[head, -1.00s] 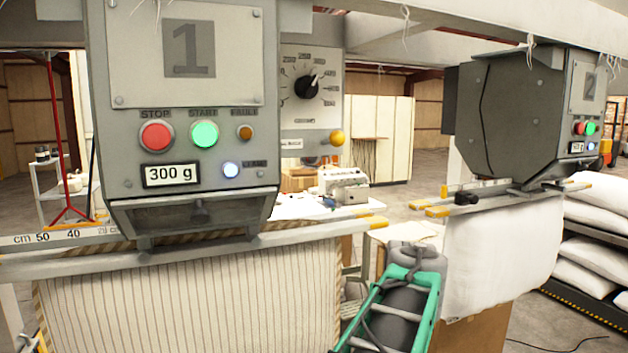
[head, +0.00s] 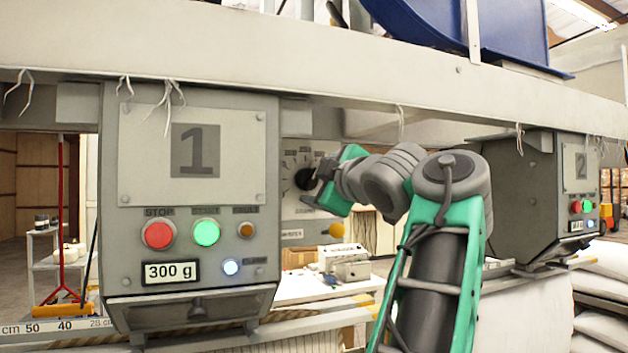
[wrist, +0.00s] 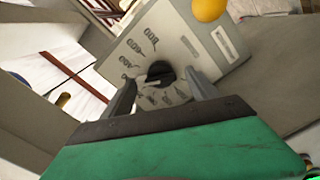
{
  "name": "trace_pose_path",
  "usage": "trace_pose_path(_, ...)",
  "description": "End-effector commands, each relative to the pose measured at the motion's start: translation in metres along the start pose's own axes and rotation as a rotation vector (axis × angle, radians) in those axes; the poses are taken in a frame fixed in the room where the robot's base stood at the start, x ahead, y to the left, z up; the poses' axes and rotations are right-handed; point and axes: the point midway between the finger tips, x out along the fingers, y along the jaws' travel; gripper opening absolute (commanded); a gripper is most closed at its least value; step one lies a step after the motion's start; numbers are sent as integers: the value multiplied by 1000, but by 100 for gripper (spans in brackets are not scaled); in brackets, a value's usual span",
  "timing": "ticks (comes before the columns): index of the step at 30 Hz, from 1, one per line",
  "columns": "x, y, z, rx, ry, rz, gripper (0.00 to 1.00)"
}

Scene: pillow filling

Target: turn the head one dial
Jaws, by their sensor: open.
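The head one dial is a black round knob (head: 305,179) on a light grey plate with printed numbers around it, on the side of the head marked 1 (head: 195,150). In the wrist view the knob (wrist: 160,73) lies between the two grey fingers of my gripper (wrist: 162,88). The fingers are apart and open, one on each side of the knob. I cannot tell whether either touches it. In the head view my gripper (head: 318,184) is at the dial plate and partly covers its right side.
Head one has a red stop button (head: 158,234), a lit green start button (head: 206,232) and a 300 g display (head: 171,272). A yellow knob (head: 336,230) sits below the dial. Head 2 (head: 530,190) stands to the right. A beam (head: 300,60) runs above.

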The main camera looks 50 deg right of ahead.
Motion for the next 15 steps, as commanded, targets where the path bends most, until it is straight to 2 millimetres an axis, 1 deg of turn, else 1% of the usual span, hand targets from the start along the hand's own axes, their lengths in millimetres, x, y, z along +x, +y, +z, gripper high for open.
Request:
trace_pose_path(1,11,0,-2,3,4,-5,69)
trace_pose_path(3,21,1,-2,3,2,-2,69)
trace_pose_path(6,31,0,-1,2,0,-1,69)
trace_pose_path(9,34,0,0,2,-1,-1,69)
trace_pose_path(14,34,0,0,3,-2,0,69)
trace_pose_path(15,34,0,0,3,-2,0,67)
